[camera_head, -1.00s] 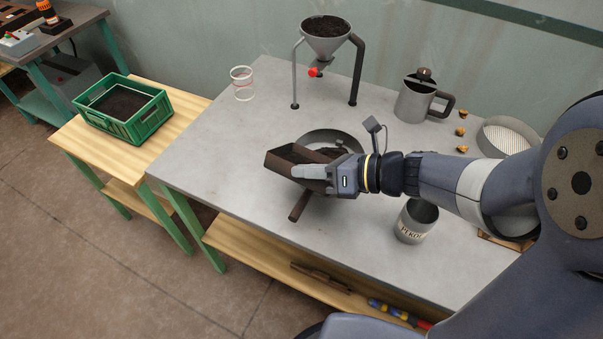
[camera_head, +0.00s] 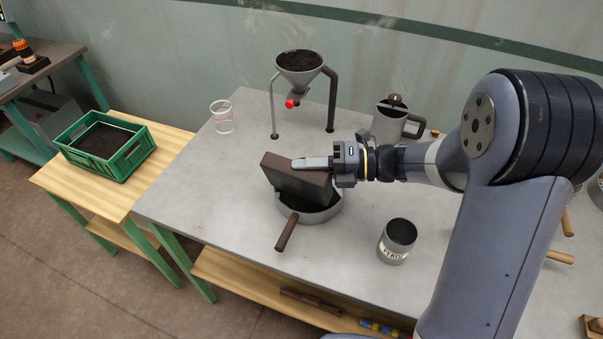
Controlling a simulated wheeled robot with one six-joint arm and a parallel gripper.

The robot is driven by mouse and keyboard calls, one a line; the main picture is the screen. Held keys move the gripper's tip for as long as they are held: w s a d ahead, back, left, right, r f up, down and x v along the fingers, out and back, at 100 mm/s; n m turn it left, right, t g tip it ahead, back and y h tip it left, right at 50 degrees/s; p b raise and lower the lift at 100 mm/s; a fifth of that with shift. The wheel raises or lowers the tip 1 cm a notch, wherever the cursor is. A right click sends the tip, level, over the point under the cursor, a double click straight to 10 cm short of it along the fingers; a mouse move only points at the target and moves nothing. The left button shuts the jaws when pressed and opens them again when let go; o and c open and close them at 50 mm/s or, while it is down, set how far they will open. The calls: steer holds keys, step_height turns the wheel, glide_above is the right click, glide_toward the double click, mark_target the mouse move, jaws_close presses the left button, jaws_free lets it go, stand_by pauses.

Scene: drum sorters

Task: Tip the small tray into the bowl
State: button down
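The small tray (camera_head: 300,186) is dark brown and stands steeply tilted, its underside towards the camera and its open side hidden. The bowl (camera_head: 324,213) is a round grey metal vessel on the grey table, directly below and behind the tray, with a brown handle (camera_head: 287,232) beside it pointing to the front left. Some dark stuff shows inside the bowl at the tray's lower right edge. My gripper (camera_head: 312,163) reaches in from the right and is shut on the tray's upper edge. How much is left in the tray is hidden.
A funnel on a stand (camera_head: 299,62) with dark soil stands behind. A clear cup (camera_head: 221,118) is at the back left, a metal jug (camera_head: 391,122) behind my arm, a labelled metal cup (camera_head: 397,241) at the front right. A green crate (camera_head: 122,162) sits on the wooden side table.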

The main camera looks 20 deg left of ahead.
steer(key=w+d+m+y+p, duration=0.1)
steer(key=w+m+y+p, duration=0.2)
steer(key=w+m+p, duration=0.7)
steer(key=s+a+f+n+t+h+b, duration=0.1)
steer(key=s+f+n+h+b, duration=0.1)
steer(key=s+n+b, duration=0.2)
steer(key=s+a+f+n+t+h+b, duration=0.1)
steer(key=s+n+b, duration=0.3)
steer(key=s+n, duration=0.4)
steer(key=s+a+f+n+t+h+b, duration=0.1)
steer(key=s+n+b, duration=0.4)
steer(key=s, duration=0.5)
steer(key=shift+s+f+n+t+h, duration=0.25)
steer(key=shift+f+n+t+h, duration=0.55)
steer(key=shift+f, duration=0.4)
steer(key=s+f+n+b, duration=0.1)
steer(key=b, duration=0.1)
steer(key=s+f+t+b, duration=0.1)
steer(key=b, duration=0.2)
steer(key=shift+s+a+n, duration=0.2)
steer(key=shift+s+n, duration=0.1)
steer(key=shift+n, duration=0.1)
